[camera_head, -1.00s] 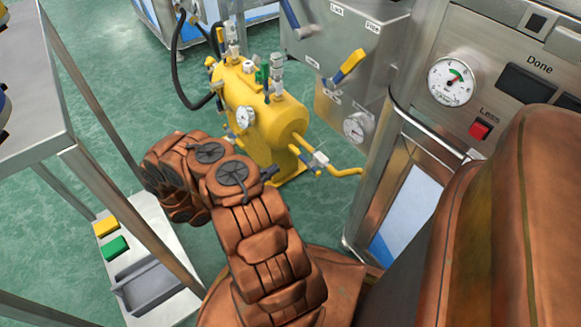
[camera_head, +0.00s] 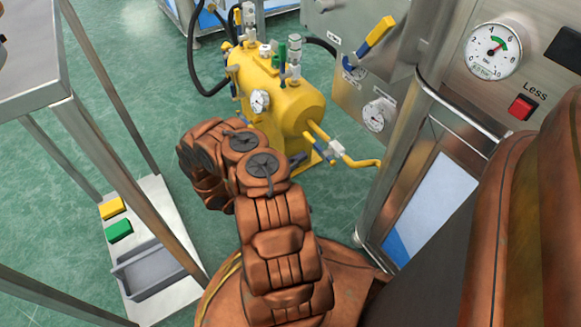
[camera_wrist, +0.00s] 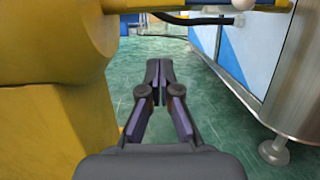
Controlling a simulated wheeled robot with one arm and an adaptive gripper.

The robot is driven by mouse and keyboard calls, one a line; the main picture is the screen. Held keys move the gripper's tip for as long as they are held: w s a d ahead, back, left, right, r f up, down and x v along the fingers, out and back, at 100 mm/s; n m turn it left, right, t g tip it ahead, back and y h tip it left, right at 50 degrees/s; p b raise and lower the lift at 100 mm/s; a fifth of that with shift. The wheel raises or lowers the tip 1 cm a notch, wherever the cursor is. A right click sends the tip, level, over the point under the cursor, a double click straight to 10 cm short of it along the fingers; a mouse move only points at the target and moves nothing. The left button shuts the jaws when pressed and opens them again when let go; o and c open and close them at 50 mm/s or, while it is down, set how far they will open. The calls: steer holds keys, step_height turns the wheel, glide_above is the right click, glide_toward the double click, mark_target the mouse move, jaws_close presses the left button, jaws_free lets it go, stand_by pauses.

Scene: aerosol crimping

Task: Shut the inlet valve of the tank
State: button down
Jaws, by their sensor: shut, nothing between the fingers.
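The yellow tank (camera_head: 275,95) lies on its side on a yellow stand in the head view, beyond my bent arm. Valves and fittings stand on its top, and a yellow pipe with a silver valve (camera_head: 337,146) leaves its near end. A dark blue handle (camera_head: 322,156) shows by that pipe. I cannot tell which valve is the inlet. In the wrist view, my gripper (camera_wrist: 159,78) is shut and empty, pointing past yellow surfaces (camera_wrist: 50,60) on the left, with open floor ahead. My arm mostly hides the gripper in the head view.
A grey panel with a yellow-and-blue lever (camera_head: 375,35) and a gauge (camera_head: 378,114) stands right of the tank. A console with a gauge (camera_head: 493,52) and red button (camera_head: 521,107) is nearer. A metal table frame (camera_head: 75,110) bounds the left. A steel leg (camera_wrist: 290,105) stands right in the wrist view.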

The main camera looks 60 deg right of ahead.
steer(key=shift+s+d+r+b, duration=0.15)
steer(key=shift+d+r+b, duration=0.15)
steer(key=shift+r, duration=0.4)
steer(key=shift+s+d+r+b, duration=0.15)
steer(key=shift+r+b, duration=0.1)
steer(key=shift+r, duration=0.5)
steer(key=shift+s+d+r+b, duration=0.1)
steer(key=shift+d+r+b, duration=0.2)
steer(key=shift+r, duration=0.4)
steer(key=shift+w+r, duration=0.1)
steer(key=shift+r, duration=0.1)
